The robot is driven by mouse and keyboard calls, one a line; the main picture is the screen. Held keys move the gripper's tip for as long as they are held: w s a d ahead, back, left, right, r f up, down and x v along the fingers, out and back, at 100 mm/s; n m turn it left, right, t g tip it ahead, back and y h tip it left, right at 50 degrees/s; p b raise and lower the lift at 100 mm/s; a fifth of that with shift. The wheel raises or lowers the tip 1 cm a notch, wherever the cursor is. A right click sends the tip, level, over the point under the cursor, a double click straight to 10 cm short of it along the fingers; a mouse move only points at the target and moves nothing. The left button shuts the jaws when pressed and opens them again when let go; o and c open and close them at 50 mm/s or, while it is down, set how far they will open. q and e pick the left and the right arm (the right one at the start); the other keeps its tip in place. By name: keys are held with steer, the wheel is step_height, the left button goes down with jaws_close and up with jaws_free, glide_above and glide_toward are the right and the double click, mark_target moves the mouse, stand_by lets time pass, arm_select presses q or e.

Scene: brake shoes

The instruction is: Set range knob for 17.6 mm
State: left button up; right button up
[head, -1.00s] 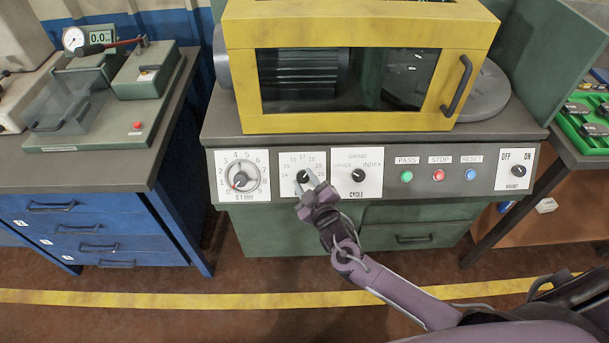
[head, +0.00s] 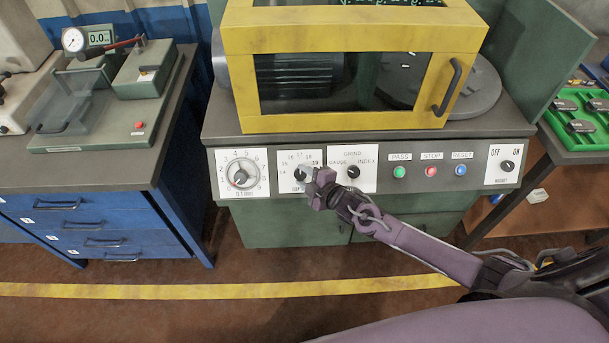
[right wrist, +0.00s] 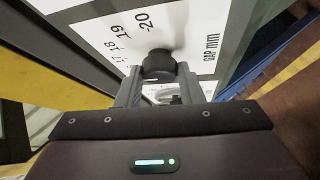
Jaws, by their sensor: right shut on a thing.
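The range knob (head: 299,174) is a small black knob on a white plate (head: 284,184) marked from 14 up to 20, on the machine's front panel. In the right wrist view the knob (right wrist: 158,65) shows between the fingertips, in front of the numbers 18, 19 and 20 and the words "GAP MM". My right gripper (head: 309,174) is shut on the knob, reaching in from the right; it also shows in the right wrist view (right wrist: 160,80). The gripper partly covers the plate, and I cannot read where the knob points. My left gripper is not in view.
Pass (head: 399,172), stop (head: 431,171) and reset (head: 460,170) buttons and a magnet knob (head: 507,166) follow. A yellow-framed guard (head: 350,122) stands above.

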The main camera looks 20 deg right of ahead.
stand_by(0.4)
steer(key=o, duration=1)
steer(key=v, duration=0.7)
steer(key=shift+s, duration=0.35)
steer(key=shift+d+r, duration=0.1)
